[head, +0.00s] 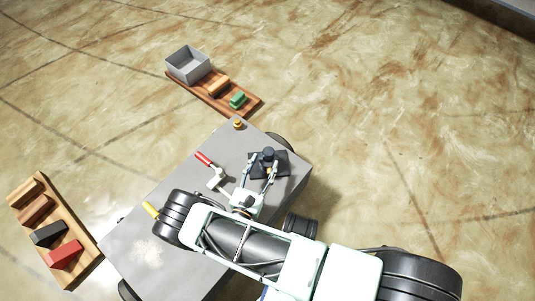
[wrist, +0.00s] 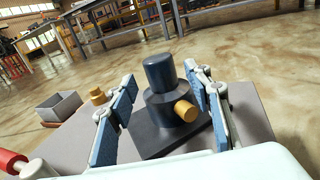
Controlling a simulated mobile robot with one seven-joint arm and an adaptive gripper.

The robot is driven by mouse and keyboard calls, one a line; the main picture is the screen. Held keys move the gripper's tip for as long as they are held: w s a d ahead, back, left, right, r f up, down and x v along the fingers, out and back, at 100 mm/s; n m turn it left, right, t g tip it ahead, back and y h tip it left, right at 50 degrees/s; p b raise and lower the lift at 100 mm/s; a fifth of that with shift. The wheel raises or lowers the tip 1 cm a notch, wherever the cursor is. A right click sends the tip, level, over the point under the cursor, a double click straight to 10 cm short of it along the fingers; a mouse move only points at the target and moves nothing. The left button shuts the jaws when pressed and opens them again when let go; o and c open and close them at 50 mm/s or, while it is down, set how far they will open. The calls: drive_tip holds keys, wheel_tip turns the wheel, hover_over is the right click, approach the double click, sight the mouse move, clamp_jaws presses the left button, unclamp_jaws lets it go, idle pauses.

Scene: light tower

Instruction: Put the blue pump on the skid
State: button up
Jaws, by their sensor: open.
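The blue pump (head: 268,154) looks dark slate blue, with an upright cylinder, a wider body and a yellow-orange side port. It stands upright on a dark square plate (head: 284,168) on the grey deck (head: 160,225), near the deck's far right corner. I cannot tell whether the plate is part of the pump. In the wrist view the pump (wrist: 168,95) is between the fingers of my gripper (wrist: 160,85), which is open. Gaps show between both fingers and the pump. My gripper also shows in the head view (head: 263,166). I cannot tell which surface is the skid.
A yellow-orange knob (head: 238,123) is at the far corner. A board with a grey bin (head: 188,65) and blocks lies beyond. Another board (head: 88,245) with several blocks lies left. Floor at right is clear.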

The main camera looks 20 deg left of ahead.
drive_tip(key=s+p, duration=0.1)
drive_tip(key=s, duration=0.6)
drive_tip(key=shift+s+d, duration=0.15)
drive_tip(key=shift+s, duration=0.05)
